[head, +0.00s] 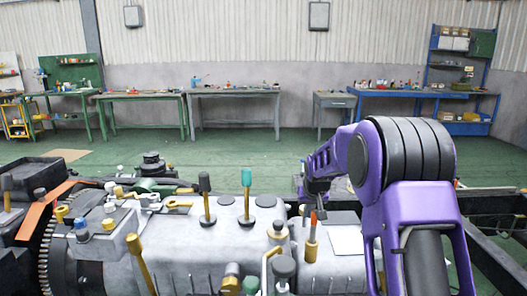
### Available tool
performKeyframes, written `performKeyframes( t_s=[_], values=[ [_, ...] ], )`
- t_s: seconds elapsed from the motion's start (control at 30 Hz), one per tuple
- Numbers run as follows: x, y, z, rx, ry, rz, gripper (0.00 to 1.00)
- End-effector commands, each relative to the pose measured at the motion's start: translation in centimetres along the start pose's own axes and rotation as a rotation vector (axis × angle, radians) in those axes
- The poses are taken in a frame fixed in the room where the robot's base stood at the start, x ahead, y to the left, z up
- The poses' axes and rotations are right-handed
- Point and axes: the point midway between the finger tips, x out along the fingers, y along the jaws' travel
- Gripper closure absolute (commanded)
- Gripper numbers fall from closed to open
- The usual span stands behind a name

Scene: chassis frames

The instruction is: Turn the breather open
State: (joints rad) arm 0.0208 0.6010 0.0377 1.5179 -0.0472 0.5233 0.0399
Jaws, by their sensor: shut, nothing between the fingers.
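My purple arm rises at the right, and its far end reaches down over the grey chassis casing (190,262). My gripper (304,209) is small and partly hidden behind my own arm; it appears shut and empty, close to a brass fitting with an orange top (312,246). I cannot tell whether it touches that fitting. Several fittings stand on the casing, including a grey-capped one (284,268) and a brass one (277,231). I cannot tell for sure which is the breather, or how it is turned.
A black-knobbed lever (205,185) and a green-knobbed lever (246,178) stand upright left of my gripper. A toothed gear (48,250) and an orange bracket (45,212) are at the left. A dark frame rail (495,255) runs along the right. Workbenches (235,93) line the far wall.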

Motion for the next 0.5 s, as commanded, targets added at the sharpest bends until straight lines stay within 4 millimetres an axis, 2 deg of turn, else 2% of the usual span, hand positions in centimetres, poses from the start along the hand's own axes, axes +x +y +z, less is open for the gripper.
performKeyframes(
  t_s=[0.17, 0.5],
  values=[
    [-0.9, 0.0, -0.5, 0.0, 0.001, 0.0, 1.0],
    [-4.6, 0.0, -2.5, 0.0, 0.001, 0.0, 1.0]
  ],
)
